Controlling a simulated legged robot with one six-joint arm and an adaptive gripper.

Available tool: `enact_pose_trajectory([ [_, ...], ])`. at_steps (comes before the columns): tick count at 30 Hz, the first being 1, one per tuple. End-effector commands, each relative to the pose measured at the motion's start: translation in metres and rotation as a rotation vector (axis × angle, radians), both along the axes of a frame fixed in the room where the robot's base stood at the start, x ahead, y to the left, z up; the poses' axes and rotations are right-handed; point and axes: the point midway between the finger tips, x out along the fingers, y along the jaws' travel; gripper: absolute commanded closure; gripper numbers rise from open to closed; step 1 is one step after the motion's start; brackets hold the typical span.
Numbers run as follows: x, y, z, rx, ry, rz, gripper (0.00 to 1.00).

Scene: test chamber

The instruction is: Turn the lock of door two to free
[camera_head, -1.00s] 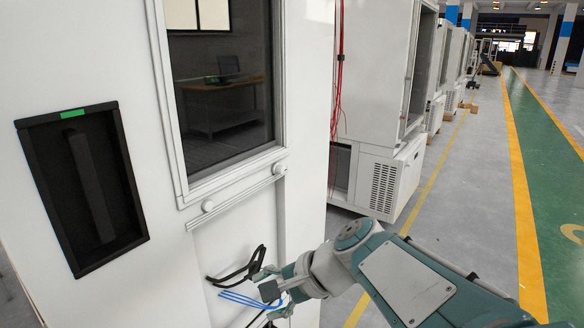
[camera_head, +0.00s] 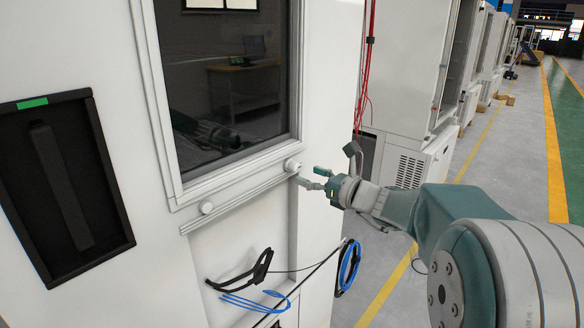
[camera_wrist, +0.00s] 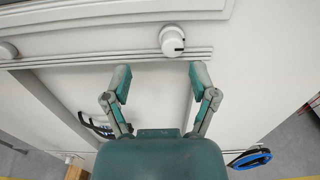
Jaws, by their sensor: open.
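Two round white knobs sit below the window of the white cabinet door (camera_head: 150,262). The right knob (camera_head: 292,165) is near the window's lower right corner; the left knob (camera_head: 207,207) is lower left. In the wrist view the right knob (camera_wrist: 172,38) shows a short dark mark on its right side. The left knob (camera_wrist: 7,50) is at the picture's edge there. Which one is door two's lock I cannot tell. My gripper (camera_head: 311,178) is open and empty, just right of and below the right knob. In the wrist view its fingertips (camera_wrist: 160,71) are below that knob, apart from it.
A black recessed handle (camera_head: 65,185) with a green label is on the left. Black and blue cables (camera_head: 250,297) hang below the ledge, with a blue coil (camera_head: 348,266) at the cabinet's side. More white cabinets (camera_head: 410,75) stand behind. The floor aisle on the right is clear.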

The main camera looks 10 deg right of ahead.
Motion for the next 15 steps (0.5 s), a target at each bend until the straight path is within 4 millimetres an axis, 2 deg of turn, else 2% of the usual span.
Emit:
enact_pose_trajectory([
  [7,0.036,0.018,-0.001,0.006,0.001,0.0,0.25],
  [15,0.05,0.036,-0.001,-0.001,0.0,-0.001,0.25],
])
